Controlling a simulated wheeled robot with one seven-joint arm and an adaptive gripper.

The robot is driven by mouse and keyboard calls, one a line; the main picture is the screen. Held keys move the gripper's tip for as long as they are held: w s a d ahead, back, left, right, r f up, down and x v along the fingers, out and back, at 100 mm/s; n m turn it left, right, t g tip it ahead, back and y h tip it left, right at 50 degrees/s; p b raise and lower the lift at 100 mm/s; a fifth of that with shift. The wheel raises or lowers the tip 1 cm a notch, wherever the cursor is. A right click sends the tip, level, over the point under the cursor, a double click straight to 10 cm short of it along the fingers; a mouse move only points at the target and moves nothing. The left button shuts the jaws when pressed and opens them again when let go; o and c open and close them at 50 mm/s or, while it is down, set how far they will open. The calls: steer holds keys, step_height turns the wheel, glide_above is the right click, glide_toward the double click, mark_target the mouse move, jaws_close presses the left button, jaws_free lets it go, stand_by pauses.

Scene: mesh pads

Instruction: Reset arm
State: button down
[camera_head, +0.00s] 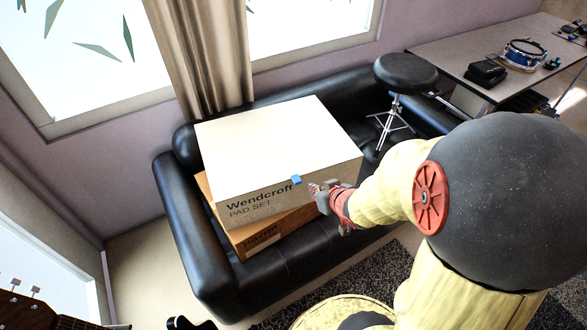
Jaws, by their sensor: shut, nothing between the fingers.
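My gripper (318,187) is at the end of my yellow arm, near the middle of the head view. It is shut and empty. It is in front of the right part of the front face of a large white-topped box (275,140) marked "Wendcroft PAD SET". A small blue item (296,180) shows at the box's front top edge, just left of the fingertips. I cannot tell whether the gripper touches the box.
The box rests on an orange-brown box (262,240) on a black sofa (190,240). A round black stool (405,72) stands at the sofa's right. A desk (450,50) with a blue drum (523,54) is at the upper right. A guitar neck (65,322) shows lower left.

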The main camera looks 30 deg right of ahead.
steer(key=s+d+f+m+g+h, duration=0.1)
steer(key=s+d+f+g+h, duration=0.15)
steer(key=s+d+g, duration=0.4)
steer(key=s+a+r, duration=0.3)
steer(key=s, duration=0.2)
steer(key=s+a+r+n+t+y, duration=0.2)
steer(key=a+r+y, duration=0.2)
steer(key=a+r, duration=1.5)
steer(key=shift+s+a+r+n+p, duration=0.2)
steer(key=shift+a+r+n+p, duration=0.1)
steer(key=shift+a+r+p, duration=0.1)
steer(key=shift+t, duration=0.25)
